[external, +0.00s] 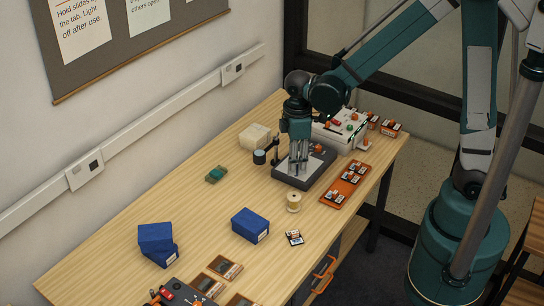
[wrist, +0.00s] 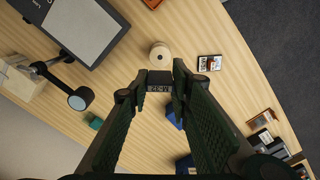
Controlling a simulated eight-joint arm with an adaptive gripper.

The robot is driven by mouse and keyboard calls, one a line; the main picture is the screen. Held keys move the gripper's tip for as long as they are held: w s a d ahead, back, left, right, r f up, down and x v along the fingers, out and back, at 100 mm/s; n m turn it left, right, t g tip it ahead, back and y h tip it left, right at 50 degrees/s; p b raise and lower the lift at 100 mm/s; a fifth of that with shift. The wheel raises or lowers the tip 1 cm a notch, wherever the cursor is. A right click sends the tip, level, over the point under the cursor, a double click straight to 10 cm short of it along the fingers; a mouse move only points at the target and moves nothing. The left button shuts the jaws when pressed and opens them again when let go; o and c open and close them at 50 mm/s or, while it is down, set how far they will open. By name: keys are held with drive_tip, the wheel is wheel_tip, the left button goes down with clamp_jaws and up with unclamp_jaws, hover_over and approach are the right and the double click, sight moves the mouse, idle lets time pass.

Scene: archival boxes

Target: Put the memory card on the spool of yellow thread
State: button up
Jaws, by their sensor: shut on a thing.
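The spool of yellow thread (external: 293,203) is pale cream-yellow and stands upright on the table, in front of the dark light pad. It also shows in the wrist view (wrist: 159,52), just beyond my fingertips. My gripper (external: 298,172) points down over the light pad, behind the spool and apart from it. In the wrist view its fingers (wrist: 160,82) are shut on a small dark piece with pale markings, which looks like the memory card (wrist: 160,79). The held piece cannot be made out in the external view.
The light pad (external: 290,178) has a lamp-like post (external: 260,157). Blue boxes (external: 250,225) stand left.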

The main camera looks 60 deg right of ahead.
hover_over(294, 196)
drive_tip(key=shift+f, duration=2.95)
drive_tip(key=shift+f, duration=0.15)
drive_tip(key=shift+f+b, duration=0.45)
drive_tip(key=shift+f, duration=1.5)
drive_tip(key=shift+f, duration=0.15)
drive_tip(key=o, duration=0.8)
drive_tip(key=shift+r, duration=0.2)
drive_tip(key=shift+r+p, duration=0.55)
drive_tip(key=shift+r, duration=5.45)
